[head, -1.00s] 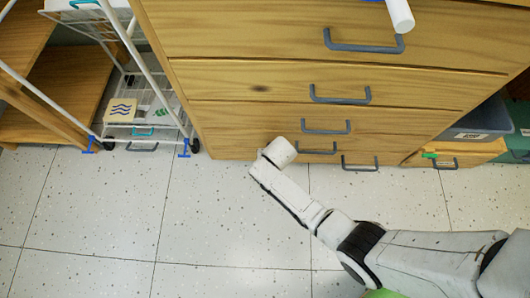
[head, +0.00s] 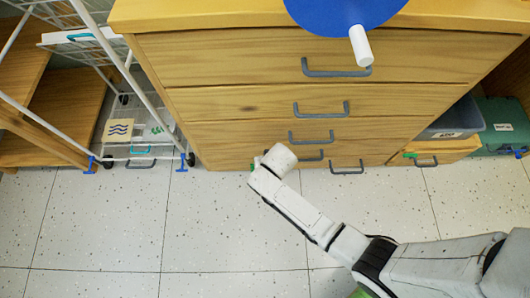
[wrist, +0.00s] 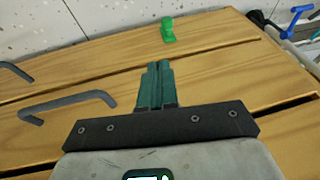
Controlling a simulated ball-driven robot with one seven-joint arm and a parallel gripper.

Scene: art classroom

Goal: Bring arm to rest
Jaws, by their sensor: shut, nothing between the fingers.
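My arm (head: 300,210) reaches from the lower right of the head view, its end in front of the lower drawers. My gripper shows in the wrist view (wrist: 155,87), its dark green fingers together and empty. The fingers point along the wooden drawer fronts (wrist: 220,65); I cannot tell whether they touch them. In the head view the fingers are hidden behind the arm's end.
A wooden drawer cabinet (head: 220,75) with grey handles stands ahead; a blue disc (head: 335,12) and white cylinder (head: 360,45) show at its top. A white wire cart (head: 150,85) stands left. A small green object (wrist: 168,30) is near the drawers. Floor in front is clear.

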